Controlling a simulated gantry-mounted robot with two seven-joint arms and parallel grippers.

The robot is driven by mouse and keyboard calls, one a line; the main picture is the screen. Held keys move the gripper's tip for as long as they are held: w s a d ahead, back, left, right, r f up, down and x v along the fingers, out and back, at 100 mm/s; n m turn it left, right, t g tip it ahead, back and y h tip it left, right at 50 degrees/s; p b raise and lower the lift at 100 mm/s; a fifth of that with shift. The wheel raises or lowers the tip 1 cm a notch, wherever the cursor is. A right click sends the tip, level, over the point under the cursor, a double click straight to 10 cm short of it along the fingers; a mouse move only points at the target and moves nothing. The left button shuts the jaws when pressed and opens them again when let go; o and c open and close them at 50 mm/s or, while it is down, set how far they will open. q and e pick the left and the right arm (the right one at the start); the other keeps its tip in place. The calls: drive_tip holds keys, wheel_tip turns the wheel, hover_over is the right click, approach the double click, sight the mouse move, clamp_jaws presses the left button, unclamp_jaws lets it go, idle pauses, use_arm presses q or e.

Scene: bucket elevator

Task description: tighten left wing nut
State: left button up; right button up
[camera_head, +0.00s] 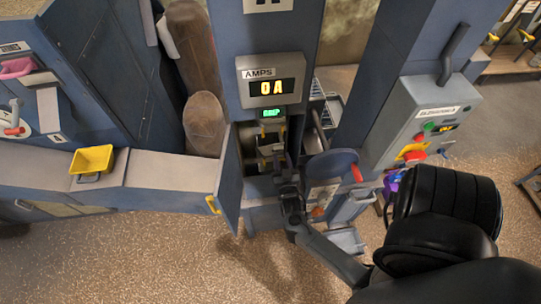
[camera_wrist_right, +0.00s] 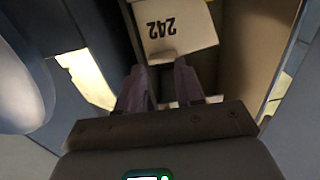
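No wing nut can be made out in either view. An open housing (camera_head: 268,142) sits low in the blue column, with its door (camera_head: 230,185) swung out to the left. My right gripper (camera_head: 280,164) is at this opening. In the right wrist view the gripper (camera_wrist_right: 160,72) has its two fingers apart, with nothing seen between them. A pale bucket (camera_wrist_right: 197,24) marked 242 is just beyond the fingertips. I cannot tell whether they touch it. My left gripper is not in view.
A display box (camera_head: 271,80) reading 0A is above the opening. A yellow bin (camera_head: 92,160) stands on the left ledge. A control box (camera_head: 424,122) with coloured buttons is at the right. Housing walls close in on both sides of the gripper.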

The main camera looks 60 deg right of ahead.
drive_tip(key=s+r+p, duration=0.2)
drive_tip(key=s, duration=0.1)
drive_tip(key=s+d+p, duration=0.1)
drive_tip(key=shift+s+r, duration=0.4)
drive_tip(key=shift+a, duration=0.1)
